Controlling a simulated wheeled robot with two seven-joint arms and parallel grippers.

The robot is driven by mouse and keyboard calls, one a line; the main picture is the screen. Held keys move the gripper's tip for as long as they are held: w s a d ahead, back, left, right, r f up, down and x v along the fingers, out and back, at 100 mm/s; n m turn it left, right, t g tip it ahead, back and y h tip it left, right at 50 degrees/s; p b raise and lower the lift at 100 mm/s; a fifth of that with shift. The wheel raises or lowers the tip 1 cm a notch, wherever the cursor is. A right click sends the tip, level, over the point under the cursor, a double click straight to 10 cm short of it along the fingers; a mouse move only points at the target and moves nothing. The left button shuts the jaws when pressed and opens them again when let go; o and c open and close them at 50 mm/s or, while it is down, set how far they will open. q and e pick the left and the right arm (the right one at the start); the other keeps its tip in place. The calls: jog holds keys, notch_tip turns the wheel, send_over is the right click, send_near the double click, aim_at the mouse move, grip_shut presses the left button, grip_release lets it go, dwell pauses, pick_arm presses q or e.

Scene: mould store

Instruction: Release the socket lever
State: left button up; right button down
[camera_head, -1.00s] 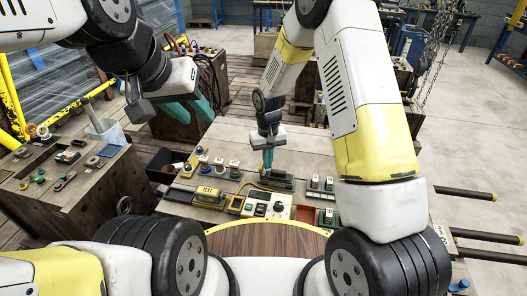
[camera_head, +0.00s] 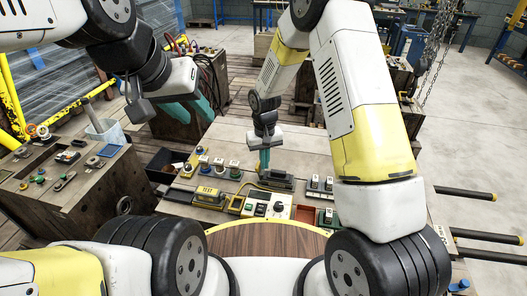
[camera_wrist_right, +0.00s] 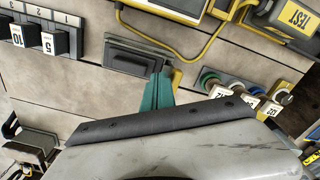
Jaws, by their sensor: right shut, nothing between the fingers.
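The dark socket (camera_head: 277,179) sits on the wooden bench top, and it also shows in the right wrist view (camera_wrist_right: 138,57) with a long dark bar across it. I cannot tell for sure which part is its lever. My right gripper (camera_head: 265,167) points down at the socket's left end in the head view. In the right wrist view its teal fingers (camera_wrist_right: 158,92) are together and empty, close against the socket's edge beside a small yellow piece; contact is unclear. My left gripper (camera_head: 192,107) is open and empty, away at the upper left.
A yellow TEST unit (camera_head: 209,195) and a white control box (camera_head: 267,205) stand near the socket. A yellow cable (camera_wrist_right: 205,48) runs by it. Round connectors (camera_wrist_right: 240,90) and numbered blocks (camera_wrist_right: 38,38) flank it. Bare bench top lies behind.

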jog(key=shift+w+a+f, duration=0.1)
jog(key=shift+w+a, duration=0.05)
jog(key=shift+a, duration=0.4)
jog(key=shift+d, duration=0.1)
jog(key=shift+d+r, duration=0.2)
jog(key=shift+d, duration=0.3)
notch_tip(320, 180, up, 7)
dwell(0.9)
